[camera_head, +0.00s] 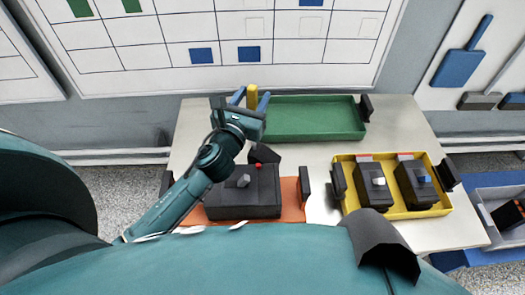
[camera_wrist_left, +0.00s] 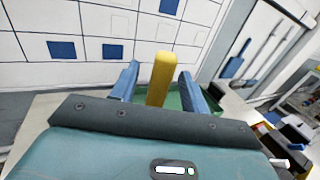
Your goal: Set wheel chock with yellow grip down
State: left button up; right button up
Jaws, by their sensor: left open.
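A yellow grip (camera_head: 252,97) stands upright near the left end of the green tray (camera_head: 312,133). My left gripper (camera_head: 250,98) is open, with one blue finger on each side of the grip. In the left wrist view the yellow grip (camera_wrist_left: 161,78) stands between the two fingers (camera_wrist_left: 160,88), with a gap on both sides. The gripper body hides the lower part of the grip, so I cannot tell what it is fixed to or rests on. A dark wedge-shaped piece (camera_head: 263,153) shows just below the gripper. My right gripper is not in view.
A dark breaker box (camera_head: 250,198) with a grey lever and red button sits on an orange tray (camera_head: 292,210) under my left arm. A yellow tray (camera_head: 405,213) holds two dark units at right. A grid board (camera_head: 330,45) covers the wall behind. Pale tabletop (camera_head: 320,160) lies between the trays.

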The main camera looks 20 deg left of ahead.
pick_arm(q)
jog(key=shift+w, duration=0.2)
jog(key=shift+c, duration=0.5)
grip_shut()
dwell(0.7)
jog(key=shift+r, duration=0.25)
